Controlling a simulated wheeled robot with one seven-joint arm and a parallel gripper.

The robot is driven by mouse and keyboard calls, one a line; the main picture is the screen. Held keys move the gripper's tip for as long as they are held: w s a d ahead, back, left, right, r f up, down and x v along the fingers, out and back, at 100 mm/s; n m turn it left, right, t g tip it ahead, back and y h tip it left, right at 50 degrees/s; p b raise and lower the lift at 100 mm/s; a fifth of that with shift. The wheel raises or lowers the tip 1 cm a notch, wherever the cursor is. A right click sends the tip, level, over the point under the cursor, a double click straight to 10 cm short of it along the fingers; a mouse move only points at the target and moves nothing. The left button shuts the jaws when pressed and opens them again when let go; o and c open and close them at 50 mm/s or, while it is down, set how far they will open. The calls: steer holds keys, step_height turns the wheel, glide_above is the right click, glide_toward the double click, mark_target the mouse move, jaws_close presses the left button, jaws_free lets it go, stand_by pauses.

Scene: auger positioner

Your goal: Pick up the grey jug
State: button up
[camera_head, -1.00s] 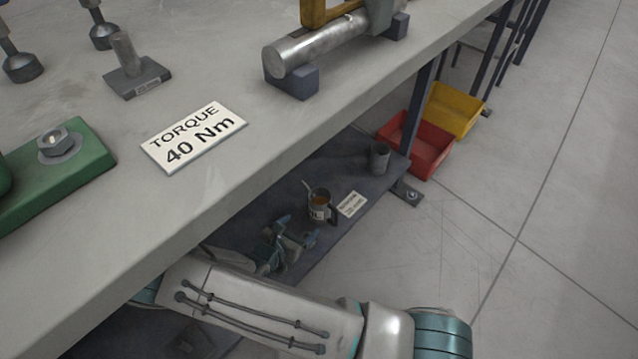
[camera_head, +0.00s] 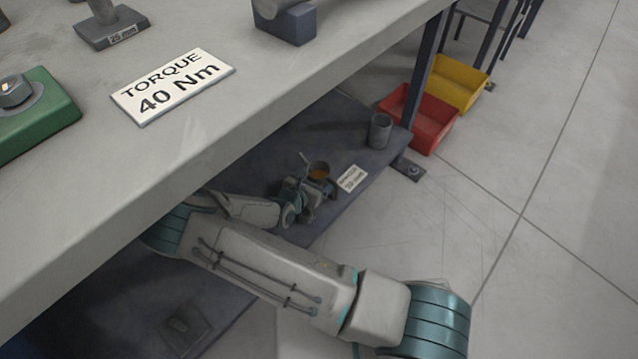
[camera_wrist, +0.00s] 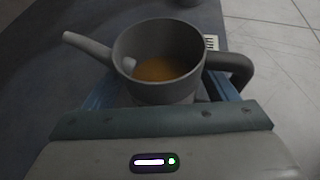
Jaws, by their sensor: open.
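The grey jug (camera_wrist: 158,90) fills the middle of the wrist view. It stands upright, with a spout to the left, a dark handle to the right and amber liquid inside. In the head view the jug (camera_head: 318,168) stands on the lower shelf under the bench, partly hidden by my gripper. My gripper (camera_head: 316,190) is open at the near side of the jug. In the wrist view its blue fingers show at the left and right of the jug's lower body, which is partly hidden by the gripper body. I cannot tell whether they touch it.
A small label card (camera_head: 352,178) lies right of the jug on the lower shelf (camera_head: 262,150). A grey cup (camera_head: 380,131) stands near the shelf's far end. The bench top (camera_head: 225,105) overhangs my arm. Red (camera_head: 424,122) and yellow (camera_head: 458,84) bins sit on the floor beyond.

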steer(key=shift+w+d+f, duration=0.25)
steer(key=shift+w+d, duration=0.1)
steer(key=shift+w, duration=0.2)
steer(key=c, duration=1.1)
steer(key=shift+o, duration=0.2)
step_height(320, 180, up, 10)
steer(key=p, duration=0.4)
steer(key=shift+p, duration=0.35)
